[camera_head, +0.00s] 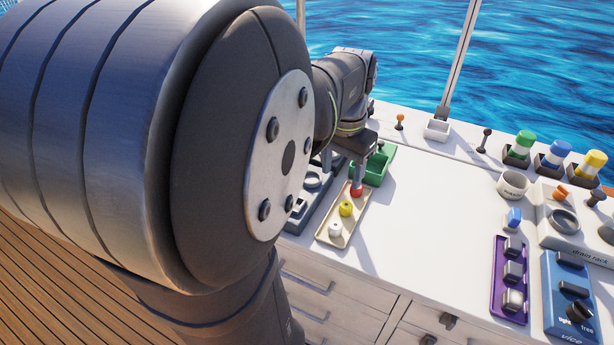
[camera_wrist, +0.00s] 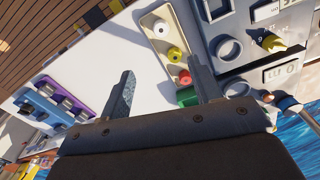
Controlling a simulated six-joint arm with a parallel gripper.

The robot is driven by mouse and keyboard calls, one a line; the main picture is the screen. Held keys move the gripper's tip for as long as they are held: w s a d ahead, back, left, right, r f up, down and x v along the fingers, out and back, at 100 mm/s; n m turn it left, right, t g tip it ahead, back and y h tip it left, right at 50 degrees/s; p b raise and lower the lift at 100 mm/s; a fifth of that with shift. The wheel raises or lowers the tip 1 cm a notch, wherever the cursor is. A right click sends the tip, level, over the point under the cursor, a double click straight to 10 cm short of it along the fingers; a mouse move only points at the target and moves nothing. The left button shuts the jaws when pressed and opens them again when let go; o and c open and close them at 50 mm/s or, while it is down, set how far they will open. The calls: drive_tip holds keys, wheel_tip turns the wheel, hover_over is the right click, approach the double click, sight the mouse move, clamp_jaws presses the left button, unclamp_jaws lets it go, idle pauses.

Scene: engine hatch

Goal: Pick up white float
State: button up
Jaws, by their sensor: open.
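The white float (camera_head: 335,229) stands at the near end of a cream tray (camera_head: 321,236), with a yellow float (camera_head: 346,209) and a red float (camera_head: 356,189) in line behind it. In the wrist view the white float (camera_wrist: 161,28) is at the top, beyond my fingertips, with the yellow float (camera_wrist: 175,54) and red float (camera_wrist: 185,78) closer to me. My gripper (camera_wrist: 160,73) is open and empty. One finger is over the bare white top, the other beside the tray near the red float. No finger touches the white float.
A green open box (camera_head: 376,165) stands at the tray's far end. A grey panel with round sockets (camera_wrist: 228,48) lies right beside the tray in the wrist view. The white worktop (camera_head: 420,225) is clear up to the purple switch panel (camera_head: 511,280).

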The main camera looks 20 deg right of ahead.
drive_tip(key=m, duration=0.6)
hover_over(336, 225)
drive_tip(key=shift+m, duration=0.3)
drive_tip(key=f, duration=1.2)
drive_tip(key=shift+s+f, duration=0.2)
drive_tip(key=shift+f, duration=0.05)
drive_tip(key=shift+w+f, duration=0.15)
drive_tip(key=shift+f, duration=1.2)
drive_tip(key=shift+w+f, duration=0.1)
drive_tip(key=shift+f, duration=1.2)
drive_tip(key=c, duration=1.1)
